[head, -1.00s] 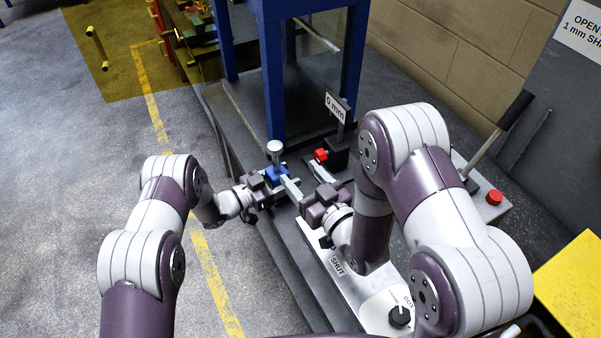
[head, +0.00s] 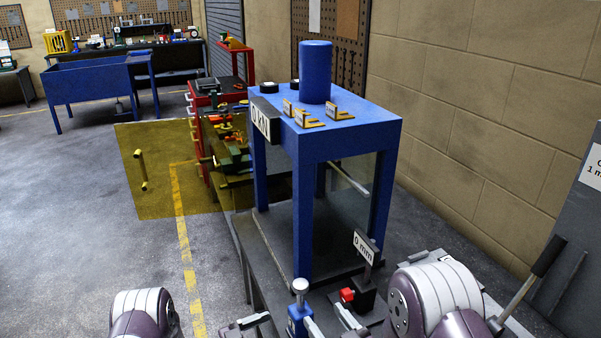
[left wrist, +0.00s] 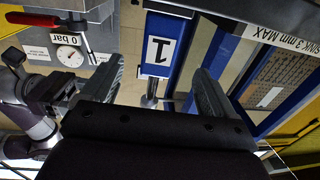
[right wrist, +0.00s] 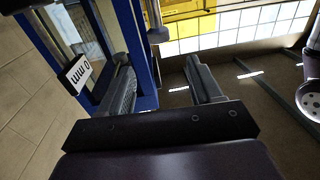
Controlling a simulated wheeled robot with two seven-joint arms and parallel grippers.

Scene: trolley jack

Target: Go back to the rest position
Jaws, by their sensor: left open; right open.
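My right gripper (right wrist: 156,68) is open in the right wrist view, with nothing between its fingers. My left gripper (left wrist: 158,80) is open in the left wrist view, with nothing visibly held. In the head view it is mostly cut off at the bottom, left of the blue fitting with a silver knob (head: 299,312). Both grippers are low, in front of the blue press frame (head: 305,150).
The "0 mm" sign (head: 366,247) stands by the red-tipped block (head: 347,295). A black-handled lever (head: 549,256) rises at the right. Open floor (head: 90,270) is at the left.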

